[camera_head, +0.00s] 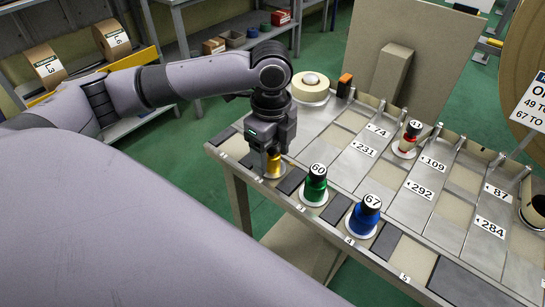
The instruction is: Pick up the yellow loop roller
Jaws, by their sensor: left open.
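The yellow loop roller (274,165) stands on a pale round base near the left front edge of the metal table. My left gripper (272,150) points straight down over it, its jaws open around or just beside the roller's top. The gripper hides the upper part of the roller, and I cannot tell whether the fingers touch it. My right gripper is not in view.
To the right stand a green roller (315,184) marked 60 and a blue roller (364,214) marked 67. A red roller (409,138) stands farther back. A tape roll (310,87) lies at the back left corner. Low metal dividers run across the table (345,148).

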